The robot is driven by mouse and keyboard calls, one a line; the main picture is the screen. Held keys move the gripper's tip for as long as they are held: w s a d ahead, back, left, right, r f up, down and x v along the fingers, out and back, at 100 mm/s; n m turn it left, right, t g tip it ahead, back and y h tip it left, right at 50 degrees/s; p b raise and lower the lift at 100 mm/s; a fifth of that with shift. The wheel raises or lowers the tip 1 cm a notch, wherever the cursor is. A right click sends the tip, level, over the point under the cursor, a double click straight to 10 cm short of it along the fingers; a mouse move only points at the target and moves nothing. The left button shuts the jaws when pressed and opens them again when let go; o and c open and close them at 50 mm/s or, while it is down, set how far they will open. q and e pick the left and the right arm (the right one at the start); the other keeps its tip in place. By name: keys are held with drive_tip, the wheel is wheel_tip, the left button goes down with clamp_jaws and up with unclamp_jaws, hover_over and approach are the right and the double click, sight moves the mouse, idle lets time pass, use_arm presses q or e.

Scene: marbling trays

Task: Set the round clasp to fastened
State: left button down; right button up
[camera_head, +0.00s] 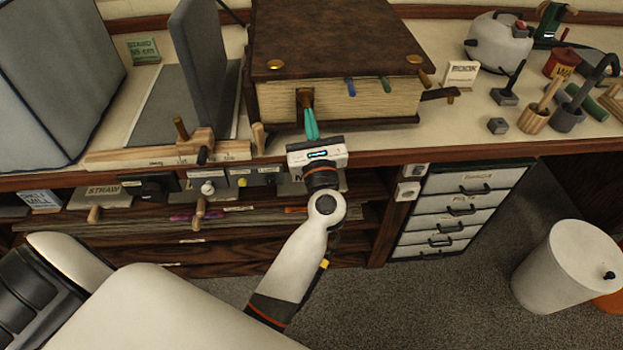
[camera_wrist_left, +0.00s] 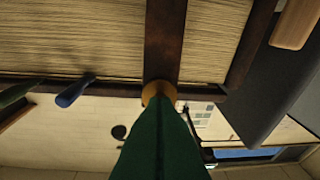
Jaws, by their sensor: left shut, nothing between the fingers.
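A large book with a brown leather cover (camera_head: 330,35) lies on the bench. A dark strap (camera_wrist_left: 165,40) crosses its page edges and also shows in the head view (camera_head: 300,95). A round brass-coloured piece, seemingly the round clasp (camera_wrist_left: 153,91), sits on the strap, partly hidden behind the fingertips. My left gripper (camera_head: 308,110) is shut and empty, its green fingers pointing at the strap; its tips (camera_wrist_left: 162,106) overlap the clasp in the wrist view. Whether they touch, and whether the clasp is fastened, I cannot tell. My right gripper is not in view.
Coloured tabs (camera_head: 350,87) stick out of the pages. A wooden-handled press (camera_head: 190,147) stands left of the book, a dark upright panel (camera_head: 203,65) behind it. A book sign (camera_head: 460,75) and several tools stand right. Drawers (camera_head: 455,205) are below the bench.

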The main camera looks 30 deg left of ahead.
sight(307, 92)
use_arm(q)
drive_tip(key=shift+w+a+r, duration=0.35)
drive_tip(key=shift+w+r, duration=0.2)
drive_tip(key=shift+w+a+r, duration=0.35)
drive_tip(key=shift+w+r, duration=0.15)
drive_tip(key=shift+w, duration=0.05)
drive_tip(key=shift+r, duration=0.1)
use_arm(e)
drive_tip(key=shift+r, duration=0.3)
use_arm(q)
drive_tip(key=shift+r, duration=0.15)
